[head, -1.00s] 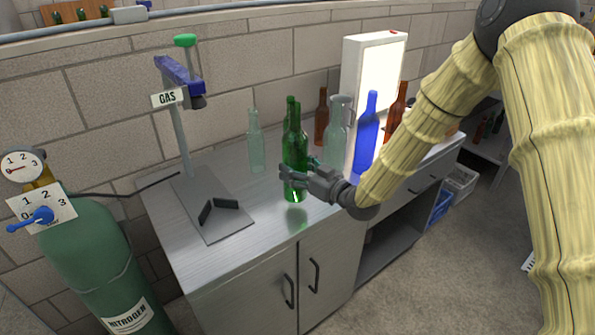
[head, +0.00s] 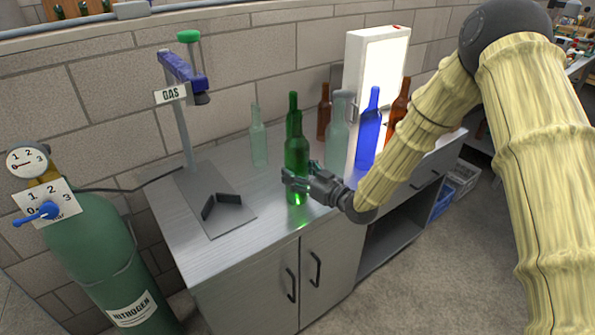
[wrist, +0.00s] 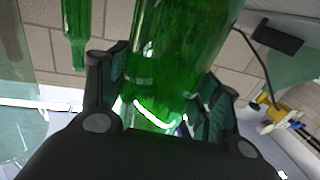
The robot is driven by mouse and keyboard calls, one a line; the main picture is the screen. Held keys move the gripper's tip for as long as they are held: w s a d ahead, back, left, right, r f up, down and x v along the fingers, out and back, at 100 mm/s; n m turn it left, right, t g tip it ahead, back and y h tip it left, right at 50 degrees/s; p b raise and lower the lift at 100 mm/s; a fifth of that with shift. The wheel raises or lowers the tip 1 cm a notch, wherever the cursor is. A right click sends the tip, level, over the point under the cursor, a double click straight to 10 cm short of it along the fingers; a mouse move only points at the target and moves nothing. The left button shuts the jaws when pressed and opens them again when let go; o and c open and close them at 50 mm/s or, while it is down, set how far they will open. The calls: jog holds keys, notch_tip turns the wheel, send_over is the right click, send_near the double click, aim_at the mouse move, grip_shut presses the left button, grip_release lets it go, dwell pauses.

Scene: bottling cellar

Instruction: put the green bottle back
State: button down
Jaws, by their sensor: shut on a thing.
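A green bottle (head: 297,152) is upright between the fingers of my gripper (head: 299,183), which is shut on its lower body. Its base is at or just above the steel worktop (head: 250,255); I cannot tell whether it touches. In the wrist view the held green bottle (wrist: 180,45) fills the space between my gripper's two fingers (wrist: 165,90). A second green bottle (head: 293,101) stands just behind, mostly hidden by the held one; a green bottle also shows at the upper left of the wrist view (wrist: 77,35).
A pale clear bottle (head: 258,138) stands behind left. A greyish clear bottle (head: 338,140), a blue bottle (head: 368,135) and brown bottles (head: 323,115) stand right, near a lit panel (head: 382,75). The gas stand (head: 185,130) is left, beside the nitrogen cylinder (head: 95,245). The front worktop is clear.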

jog(key=shift+c, duration=1.7)
grip_release()
jog(key=shift+r, duration=0.15)
jog(key=b+v, duration=0.2)
jog(key=v, duration=1)
jog(key=shift+s, duration=0.15)
jog(key=s+d+f+m+g+h, duration=0.1)
jog(key=s+d+f+m+h, duration=0.15)
jog(key=s+f, duration=0.4)
jog(key=s+d+f+m+g+h, duration=0.1)
jog(key=s+f+g+h, duration=0.15)
jog(key=f, duration=0.75)
jog(key=s+d+f+m+g+h, duration=0.1)
jog(key=s+f+m+h, duration=0.15)
jog(key=s+f, duration=0.4)
jog(key=s+d+f+m+g+h, duration=0.1)
jog(key=s+d+f+g+h, duration=0.1)
jog(key=s, duration=0.7)
jog(key=s+d+f+m+g+h, duration=0.1)
jog(key=s+d+f+g, duration=0.2)
jog(key=s+f, duration=0.4)
jog(key=s+d+f+m+g+h, duration=0.1)
jog(key=s+d+f, duration=0.3)
jog(key=s, duration=0.8)
jog(key=shift+f+m+g+h, duration=0.35)
jog(key=shift+m+g+h, duration=0.05)
jog(key=shift+g+h, duration=0.45)
